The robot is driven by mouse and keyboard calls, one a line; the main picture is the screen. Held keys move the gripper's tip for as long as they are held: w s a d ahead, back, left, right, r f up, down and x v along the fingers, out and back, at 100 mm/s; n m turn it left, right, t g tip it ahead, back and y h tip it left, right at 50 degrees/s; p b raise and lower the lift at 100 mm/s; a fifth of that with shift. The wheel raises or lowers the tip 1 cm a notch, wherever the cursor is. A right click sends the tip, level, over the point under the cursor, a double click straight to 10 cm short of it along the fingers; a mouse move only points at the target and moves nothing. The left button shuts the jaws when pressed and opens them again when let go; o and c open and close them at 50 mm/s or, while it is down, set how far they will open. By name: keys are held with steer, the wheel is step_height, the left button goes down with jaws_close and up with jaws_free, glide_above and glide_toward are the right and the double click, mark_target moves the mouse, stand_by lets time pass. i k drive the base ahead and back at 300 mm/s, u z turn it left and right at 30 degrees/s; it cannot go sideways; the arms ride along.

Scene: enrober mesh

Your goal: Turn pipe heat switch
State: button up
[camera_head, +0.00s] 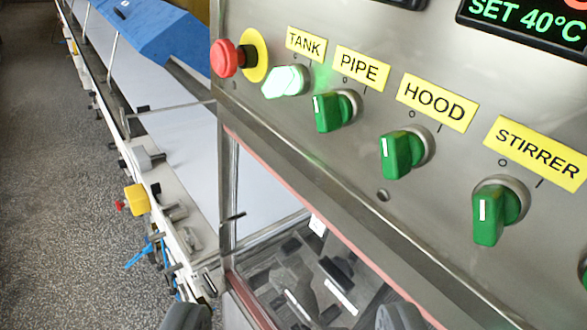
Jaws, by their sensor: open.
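The pipe heat switch (330,111) is a green rotary knob with a white line, below the yellow PIPE label (361,69) on a steel panel. Its white line stands roughly upright, toward the left mark. Nothing touches it. My gripper (290,318) shows at the bottom edge as two dark fingertips set wide apart. It is open and empty, below the panel and apart from the switch.
Left of the switch are a lit green TANK knob (285,81) and a red emergency button (227,58) with a yellow collar. Right are green HOOD (401,154) and STIRRER (494,213) knobs. A glass window lies below the panel. A conveyor (185,150) runs along the left.

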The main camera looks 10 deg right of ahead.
mark_target(332, 110)
steer(key=z, duration=0.25)
steer(key=k, duration=1.2)
steer(key=z, duration=0.45)
steer(key=i, duration=0.5)
steer(key=z, duration=0.1)
